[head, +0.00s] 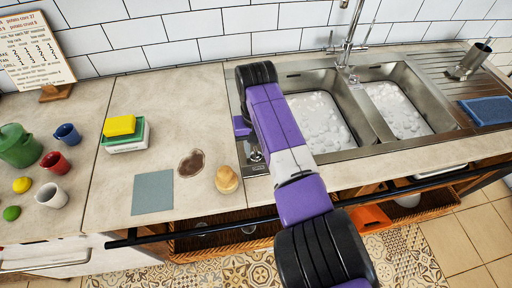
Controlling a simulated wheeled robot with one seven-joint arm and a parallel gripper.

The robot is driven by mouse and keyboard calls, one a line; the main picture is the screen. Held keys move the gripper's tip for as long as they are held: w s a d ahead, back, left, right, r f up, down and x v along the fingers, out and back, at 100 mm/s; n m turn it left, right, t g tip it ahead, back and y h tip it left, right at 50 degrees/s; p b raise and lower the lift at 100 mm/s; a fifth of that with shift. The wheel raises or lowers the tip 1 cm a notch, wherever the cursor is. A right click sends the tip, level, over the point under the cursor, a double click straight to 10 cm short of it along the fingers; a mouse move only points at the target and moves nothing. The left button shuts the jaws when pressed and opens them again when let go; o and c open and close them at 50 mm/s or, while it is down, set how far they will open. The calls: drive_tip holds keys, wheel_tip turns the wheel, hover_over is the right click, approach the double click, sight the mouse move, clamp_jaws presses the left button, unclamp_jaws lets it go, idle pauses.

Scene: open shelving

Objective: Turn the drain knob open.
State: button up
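The steel double sink (375,118) is at the upper right, and both basins hold pale, foamy water. A small metal round part that looks like the drain knob (256,156) sits at the sink's front left corner, just left of my arm. I cannot tell which way it is turned. My purple and black arm reaches up over the sink's left edge and bends down there. My gripper's fingers are hidden behind the arm links, so I cannot tell whether they touch the knob.
The counter left of the sink holds a bread roll (227,179), a brown spill (191,163), a grey-blue cloth (153,192) and stacked sponges (120,126). Mugs and a green pot (18,146) stand far left. The faucet (349,45) rises behind the basins. A dark rail runs along the counter front.

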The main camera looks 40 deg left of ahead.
sight(256, 151)
drive_tip(key=shift+r+b, duration=0.35)
drive_tip(key=shift+r, duration=3.55)
drive_tip(key=shift+a, duration=0.1)
